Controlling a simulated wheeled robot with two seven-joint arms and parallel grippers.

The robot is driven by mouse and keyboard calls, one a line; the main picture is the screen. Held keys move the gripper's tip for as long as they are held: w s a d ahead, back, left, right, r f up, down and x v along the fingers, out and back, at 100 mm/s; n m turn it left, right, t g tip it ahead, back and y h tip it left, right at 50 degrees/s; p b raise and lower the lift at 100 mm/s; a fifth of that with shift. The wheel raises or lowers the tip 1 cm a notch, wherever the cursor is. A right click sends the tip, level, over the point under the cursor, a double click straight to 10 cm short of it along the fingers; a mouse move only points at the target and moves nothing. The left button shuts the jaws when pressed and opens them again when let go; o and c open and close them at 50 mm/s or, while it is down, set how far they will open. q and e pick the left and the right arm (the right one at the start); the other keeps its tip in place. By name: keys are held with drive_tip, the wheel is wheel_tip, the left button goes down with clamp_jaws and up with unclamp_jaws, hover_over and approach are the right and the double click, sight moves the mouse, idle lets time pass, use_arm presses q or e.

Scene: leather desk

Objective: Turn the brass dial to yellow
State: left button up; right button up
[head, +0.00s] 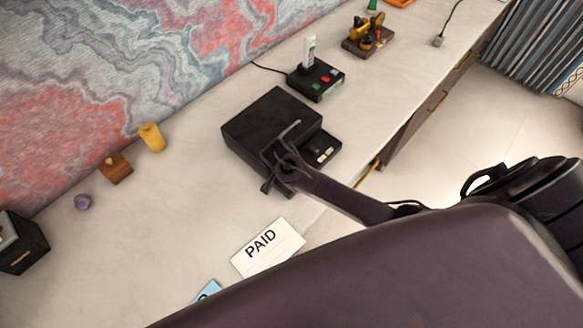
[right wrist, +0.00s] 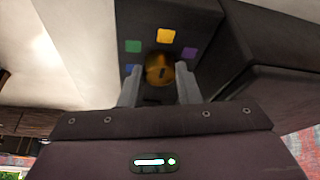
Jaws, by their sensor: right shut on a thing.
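The brass dial (right wrist: 159,70) sits on the dark face of a box in the right wrist view. Colour patches surround it: yellow (right wrist: 166,36) above, green (right wrist: 133,47) upper left, blue (right wrist: 127,69) left and purple (right wrist: 190,53) right. A small dark mark shows on the dial, but I cannot tell which patch it points to. My right gripper (right wrist: 159,86) is shut on the dial, one finger on each side. In the head view my right gripper (head: 280,165) is at the front of the black box (head: 262,118) and hides the dial. My left gripper is not in view.
A black panel with buttons (head: 316,80) stands behind the box, and a small brass device (head: 368,37) farther back. A PAID card (head: 267,248) lies in front.

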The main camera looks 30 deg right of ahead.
drive_tip(key=o, duration=1)
drive_tip(key=shift+b+v, duration=0.55)
drive_tip(key=shift+v, duration=3.35)
drive_tip(key=shift+f, duration=0.1)
